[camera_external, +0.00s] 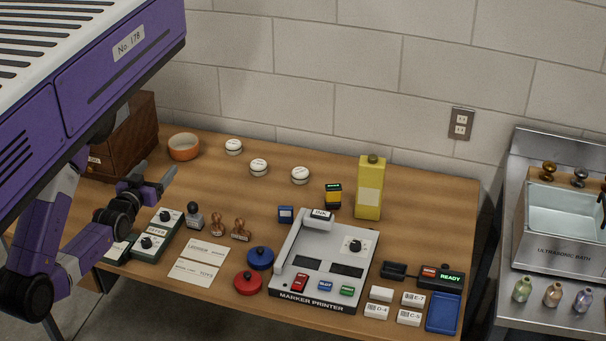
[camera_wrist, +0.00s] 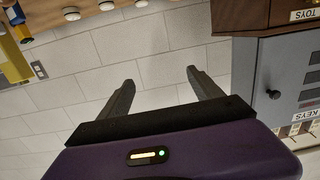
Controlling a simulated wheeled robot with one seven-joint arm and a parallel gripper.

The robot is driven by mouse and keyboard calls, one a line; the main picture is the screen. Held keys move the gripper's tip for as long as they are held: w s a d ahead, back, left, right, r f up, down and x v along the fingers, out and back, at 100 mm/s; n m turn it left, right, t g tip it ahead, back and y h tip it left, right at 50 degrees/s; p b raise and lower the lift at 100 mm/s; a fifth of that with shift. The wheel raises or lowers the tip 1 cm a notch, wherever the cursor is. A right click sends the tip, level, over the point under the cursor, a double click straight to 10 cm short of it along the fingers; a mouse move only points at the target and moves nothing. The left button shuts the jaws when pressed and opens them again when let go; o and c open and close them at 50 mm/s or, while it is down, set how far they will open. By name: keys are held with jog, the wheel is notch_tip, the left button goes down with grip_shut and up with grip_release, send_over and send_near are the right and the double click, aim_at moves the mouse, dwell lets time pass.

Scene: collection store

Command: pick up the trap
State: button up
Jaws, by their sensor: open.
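I cannot tell for sure which thing is the trap; no label naming one is legible. A small black and yellow box (camera_external: 333,195) stands at the back of the table beside the yellow can, and a small blue box (camera_external: 286,214) is left of it.
The wooden table (camera_external: 210,215) holds a marker printer (camera_external: 320,265), a yellow can (camera_external: 369,188), white round tins (camera_external: 259,167), an orange bowl (camera_external: 184,147), stamps (camera_external: 240,230) and red and blue pads. A steel ultrasonic bath (camera_external: 565,230) stands right. A grey cabinet (camera_wrist: 270,75) shows in the wrist view.

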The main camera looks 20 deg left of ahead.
aim_at(230, 146)
jog(key=w+f+g+h+b, duration=0.1)
jog(key=w+f, duration=0.3)
jog(key=w, duration=0.8)
jog(key=w+f+m+g+b, duration=0.1)
jog(key=w+f, duration=0.4)
jog(key=w, duration=0.7)
jog(key=w+f+h+b, duration=0.1)
jog(key=w+f, duration=0.4)
jog(key=w, duration=0.7)
jog(key=shift+a+m+g+h, duration=0.25)
jog(key=shift+m+g+h, duration=0.05)
jog(key=shift+g, duration=0.1)
jog(key=f, duration=0.1)
jog(key=s+d+f, duration=0.1)
jog(key=shift+f+m+g, duration=0.3)
jog(key=shift+g, duration=0.1)
jog(key=shift+s+d+f+h, duration=0.1)
jog(key=shift+d+f+h, duration=0.15)
jog(key=shift+h, duration=0.15)
jog(key=shift+w+d+f+m, duration=0.1)
jog(key=shift+w+m, duration=0.1)
jog(key=shift+m, duration=0.2)
jog(key=shift+p+x, duration=0.35)
jog(key=shift+x, duration=3.3)
jog(key=shift+s, duration=0.1)
